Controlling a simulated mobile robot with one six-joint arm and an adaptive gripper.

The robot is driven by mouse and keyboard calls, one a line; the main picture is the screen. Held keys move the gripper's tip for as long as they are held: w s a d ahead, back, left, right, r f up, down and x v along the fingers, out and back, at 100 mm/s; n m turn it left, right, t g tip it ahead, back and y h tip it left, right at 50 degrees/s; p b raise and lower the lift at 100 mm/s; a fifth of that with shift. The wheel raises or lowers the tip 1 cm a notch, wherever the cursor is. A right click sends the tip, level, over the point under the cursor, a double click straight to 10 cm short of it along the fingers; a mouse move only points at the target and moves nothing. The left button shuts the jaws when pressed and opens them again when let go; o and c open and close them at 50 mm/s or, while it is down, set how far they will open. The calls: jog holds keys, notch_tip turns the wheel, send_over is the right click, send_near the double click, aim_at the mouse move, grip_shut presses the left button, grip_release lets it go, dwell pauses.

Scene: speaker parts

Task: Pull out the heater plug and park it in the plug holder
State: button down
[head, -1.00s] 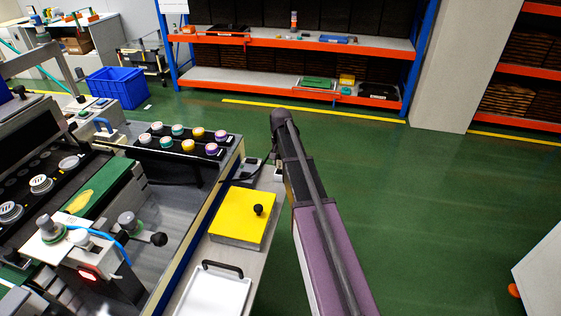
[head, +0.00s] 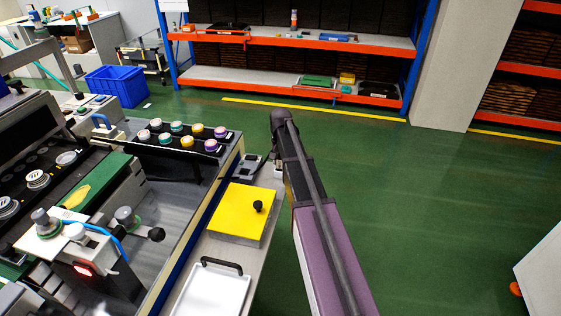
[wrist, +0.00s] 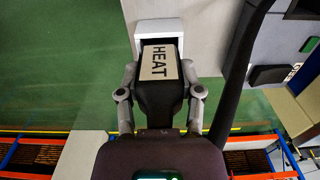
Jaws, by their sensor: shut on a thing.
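In the wrist view, the heater plug (wrist: 158,62) is a dark block with a pale label reading HEAT. My gripper (wrist: 159,76) is shut on it, one grey finger on each side. The plug's far end is at the dark mouth of a pale grey box-like housing (wrist: 159,27); I cannot tell how deep it sits or whether this is the socket or the holder. A thick black cable or tube (wrist: 233,75) runs along the right of the plug. In the head view my arm hides the gripper and plug.
A yellow box with a black knob (head: 240,225) and a white tray with a black handle (head: 212,291) stand on the bench strip left of my arm. Further left is a panel of coloured buttons (head: 182,136). Green floor (head: 420,210) is open on the right.

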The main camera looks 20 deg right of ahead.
jog(key=shift+f, duration=0.25)
jog(key=shift+c, duration=0.9)
grip_release()
jog(key=shift+r, duration=0.15)
notch_tip(320, 180, up, 10)
jog(key=p, duration=1)
jog(key=shift+r, duration=0.1)
jog(key=w+a+r+p, duration=0.1)
jog(key=a+r+p, duration=0.1)
jog(key=a, duration=0.5)
jog(key=w+a+r+p, duration=0.1)
jog(key=a+r+p, duration=0.2)
jog(key=a, duration=0.3)
jog(key=shift+w+a, duration=0.35)
jog(key=shift+w, duration=0.05)
jog(key=s+n, duration=0.6)
jog(key=s, duration=2.2)
jog(key=shift+a+n, duration=0.25)
jog(key=shift+n, duration=0.15)
